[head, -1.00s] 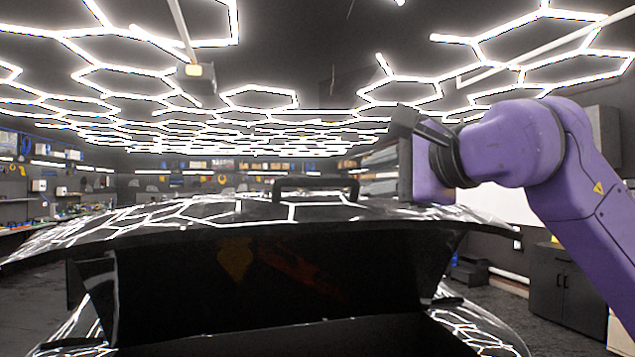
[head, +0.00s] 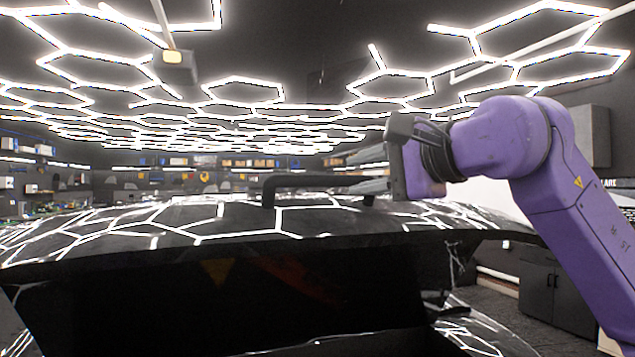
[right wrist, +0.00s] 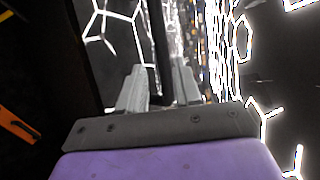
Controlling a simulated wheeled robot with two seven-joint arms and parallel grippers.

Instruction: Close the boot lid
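The boot lid (head: 130,240) is a glossy black panel. It stands raised in the head view, with the dark boot opening below its edge. A black bar handle (head: 315,178) stands on top of the lid. My right gripper (head: 385,185) is at the handle's right end. In the right wrist view the two grey fingers (right wrist: 160,85) lie on either side of the dark bar (right wrist: 156,45), close to it. I cannot tell whether they touch it. My left gripper is not in view.
Dark cabinets (head: 552,295) stand at the right, beyond the car. Shelves and workbenches line the back and left walls. Bright hexagonal lights (head: 245,90) cover the ceiling and reflect in the lid. A strip of grey floor shows at the right.

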